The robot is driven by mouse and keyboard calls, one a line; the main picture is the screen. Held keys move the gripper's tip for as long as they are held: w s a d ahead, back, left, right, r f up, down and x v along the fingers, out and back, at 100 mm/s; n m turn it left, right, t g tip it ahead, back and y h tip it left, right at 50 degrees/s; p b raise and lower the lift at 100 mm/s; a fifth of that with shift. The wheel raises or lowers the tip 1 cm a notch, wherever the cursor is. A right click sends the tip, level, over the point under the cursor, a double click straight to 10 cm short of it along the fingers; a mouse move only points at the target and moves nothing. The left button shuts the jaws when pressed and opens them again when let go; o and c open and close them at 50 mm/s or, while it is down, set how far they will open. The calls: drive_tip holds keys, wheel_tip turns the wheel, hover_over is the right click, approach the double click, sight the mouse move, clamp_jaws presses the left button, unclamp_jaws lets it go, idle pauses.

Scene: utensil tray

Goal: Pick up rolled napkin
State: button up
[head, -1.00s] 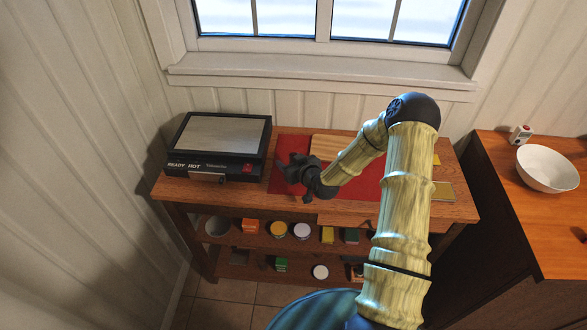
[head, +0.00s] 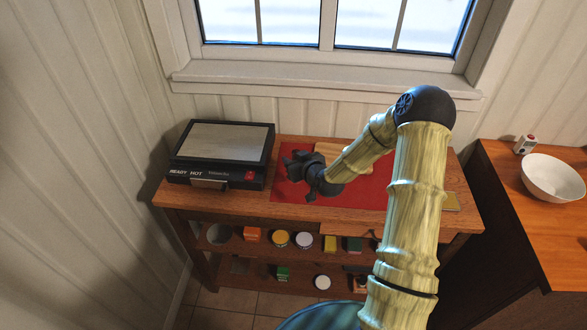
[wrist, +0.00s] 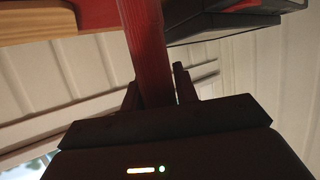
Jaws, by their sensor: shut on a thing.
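My gripper (head: 296,162) is over the left part of the red mat (head: 291,190) on the wooden table. In the wrist view the fingers of my gripper (wrist: 156,92) are shut on a long, narrow dark red roll, the rolled napkin (wrist: 145,45). The napkin sticks out beyond the fingers, and its lower end is hidden by the gripper body. In the head view I cannot make out the napkin against the red mat and dark gripper.
A black warmer (head: 222,153) with a grey top stands left of the mat. A wooden board (head: 330,151) lies behind, partly covered by my arm. Shelves below hold several jars and boxes. A white bowl (head: 552,178) sits on the right counter.

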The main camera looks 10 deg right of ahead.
wheel_tip(320, 180, up, 5)
drive_tip(key=shift+r+b, duration=0.2)
drive_tip(key=shift+b, duration=0.15)
idle(0.6)
